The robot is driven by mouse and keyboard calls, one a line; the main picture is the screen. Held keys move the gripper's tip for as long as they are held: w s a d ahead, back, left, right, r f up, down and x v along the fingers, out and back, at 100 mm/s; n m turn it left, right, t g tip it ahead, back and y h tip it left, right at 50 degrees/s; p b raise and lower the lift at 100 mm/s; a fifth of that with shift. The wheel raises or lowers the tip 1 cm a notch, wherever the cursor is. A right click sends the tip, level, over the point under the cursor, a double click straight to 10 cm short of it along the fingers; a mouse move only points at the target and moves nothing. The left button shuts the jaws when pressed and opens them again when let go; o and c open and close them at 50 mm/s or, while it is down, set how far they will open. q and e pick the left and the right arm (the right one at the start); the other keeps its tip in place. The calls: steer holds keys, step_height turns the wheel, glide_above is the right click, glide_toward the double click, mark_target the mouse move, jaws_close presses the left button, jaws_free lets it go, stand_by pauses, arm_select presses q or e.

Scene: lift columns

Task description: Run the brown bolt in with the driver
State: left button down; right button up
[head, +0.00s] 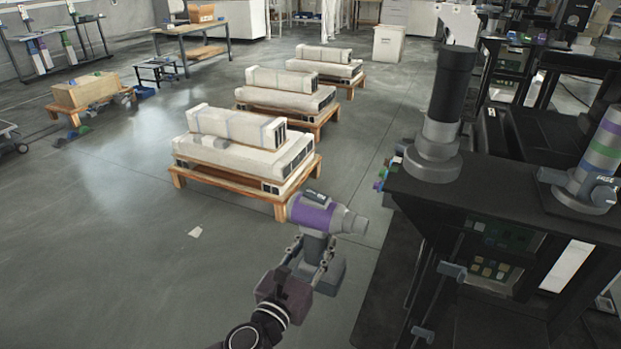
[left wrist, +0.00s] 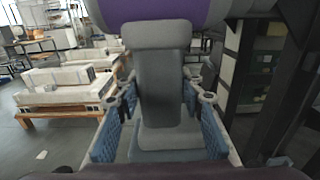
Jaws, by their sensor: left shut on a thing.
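My left gripper (head: 312,264) is shut on the grey handle of the purple and grey driver (head: 314,213). It holds the driver upright above the floor, left of the black bench, with its nose pointing right. In the left wrist view the handle (left wrist: 166,85) stands between the blue finger pads, and the purple body (left wrist: 150,12) crosses the top. I cannot make out the brown bolt in either view. My right gripper is not in view.
A black bench (head: 455,200) stands at the right. It carries a dark lift column (head: 441,125) and a banded column (head: 597,155). Pallets with white packages (head: 240,150) stand on the floor behind the driver. The floor at left front is mostly clear.

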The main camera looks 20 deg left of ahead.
arm_select(q)
steer(key=w+a+r+b, duration=0.15)
steer(key=w+a, duration=0.25)
steer(key=w, duration=0.8)
steer(key=w+a+b, duration=0.2)
steer(key=w+a, duration=0.2)
steer(key=w, duration=0.7)
steer(key=d, duration=0.6)
steer(key=shift+d+b, duration=0.25)
steer(key=shift+b, duration=0.2)
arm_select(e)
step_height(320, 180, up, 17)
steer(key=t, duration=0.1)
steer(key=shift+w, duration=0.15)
arm_select(q)
steer(key=shift+s, duration=0.15)
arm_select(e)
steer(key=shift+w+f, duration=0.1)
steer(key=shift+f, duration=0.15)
arm_select(q)
steer(key=shift+r, duration=0.1)
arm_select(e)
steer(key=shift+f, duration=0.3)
arm_select(q)
steer(key=shift+p, duration=0.3)
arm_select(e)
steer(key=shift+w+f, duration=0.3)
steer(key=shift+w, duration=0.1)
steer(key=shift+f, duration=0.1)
